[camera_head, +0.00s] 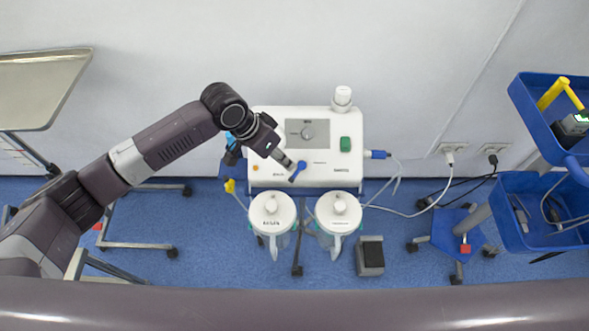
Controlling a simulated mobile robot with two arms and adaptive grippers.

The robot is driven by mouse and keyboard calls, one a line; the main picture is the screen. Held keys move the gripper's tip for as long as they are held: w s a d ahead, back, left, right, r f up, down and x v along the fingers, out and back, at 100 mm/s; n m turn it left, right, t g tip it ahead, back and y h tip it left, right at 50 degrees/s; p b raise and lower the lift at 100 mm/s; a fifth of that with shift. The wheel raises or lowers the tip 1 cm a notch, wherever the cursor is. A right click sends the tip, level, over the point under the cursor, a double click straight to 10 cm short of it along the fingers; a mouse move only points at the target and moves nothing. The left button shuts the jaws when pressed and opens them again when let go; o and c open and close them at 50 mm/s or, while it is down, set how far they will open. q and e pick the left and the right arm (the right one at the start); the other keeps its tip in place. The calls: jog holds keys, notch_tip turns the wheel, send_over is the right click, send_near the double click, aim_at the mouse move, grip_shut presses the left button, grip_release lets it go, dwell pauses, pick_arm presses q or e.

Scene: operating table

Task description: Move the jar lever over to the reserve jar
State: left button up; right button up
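A white suction unit (328,172) stands against the wall, with a dial, a green switch and labels too small to read. A blue lever (297,172) sits low on its front, slanting down to the left. Two clear jars with white lids stand in front of it, a left jar (272,208) and a right jar (338,208); I cannot tell which is the reserve jar. My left gripper (288,163) points down right, its tip at or just above the lever's upper end. Contact and finger opening are unclear. My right gripper is not in view.
A blue cart (520,190) with trays stands at the right. A metal tray stand (40,85) is at the left. A foot pedal (370,256) lies right of the jars. A tube and cable (400,208) run from the unit to wall outlets. Open blue floor lies around them.

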aim_at(296, 172)
pick_arm(q)
jog(key=x, duration=0.7)
jog(key=shift+d+f, duration=0.2)
jog(key=shift+c, duration=0.3)
grip_shut()
